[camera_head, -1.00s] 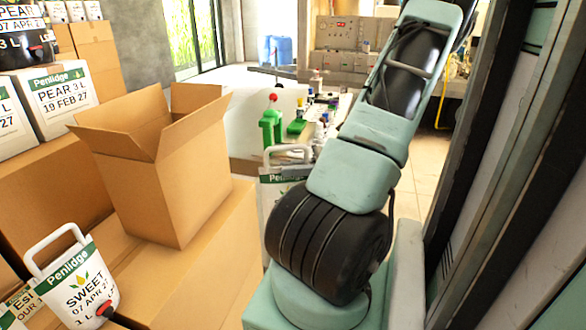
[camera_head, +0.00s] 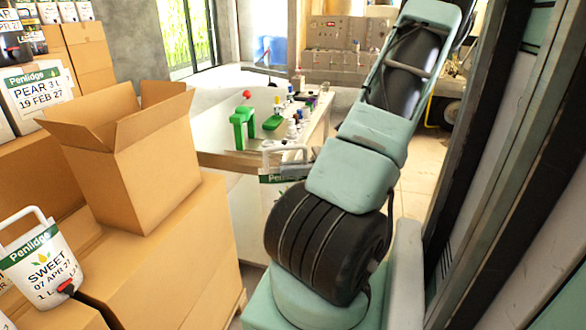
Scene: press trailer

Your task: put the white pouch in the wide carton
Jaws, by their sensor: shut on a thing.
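A white pouch (camera_head: 278,189) with a green Penlidge band and a pale loop handle shows in part behind my arm, at the middle of the head view. It hangs in front of the bench, and my arm links hide its right part.
Closed brown boxes (camera_head: 190,262) bear the carton. A white bench (camera_head: 225,115) with green items and bottles stands beyond. A dark door frame (camera_head: 480,165) rises close on the right.

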